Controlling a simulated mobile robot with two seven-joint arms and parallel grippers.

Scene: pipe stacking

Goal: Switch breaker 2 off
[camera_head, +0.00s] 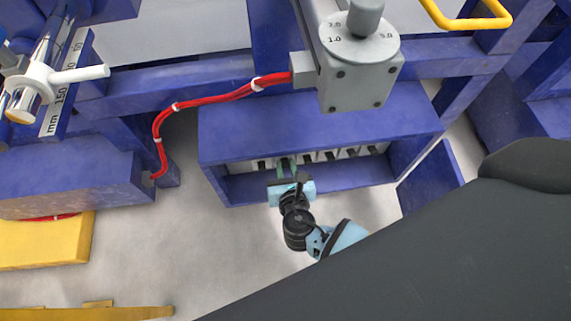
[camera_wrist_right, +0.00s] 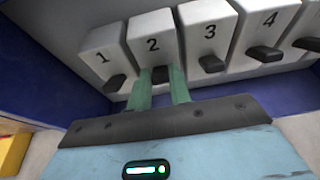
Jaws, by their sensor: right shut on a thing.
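Breaker 2 (camera_wrist_right: 153,45) is a white block with a black number 2, in a row of similar breakers in a blue box. Its dark lever (camera_wrist_right: 160,74) shows between the green fingers of my right gripper (camera_wrist_right: 161,90). The right gripper is shut on this lever, and the fingers partly hide it. In the head view, my right gripper (camera_head: 286,165) reaches into the open front of the blue box (camera_head: 320,124) at the left part of the row. My left gripper is not in view.
Breaker 1 (camera_wrist_right: 103,55) and breaker 3 (camera_wrist_right: 208,32) stand close on either side, with dark levers sticking out. Breaker 4 (camera_wrist_right: 266,25) is further right. A grey valve block (camera_head: 358,75) hangs above the box. An open blue door (camera_head: 430,182) stands at its right.

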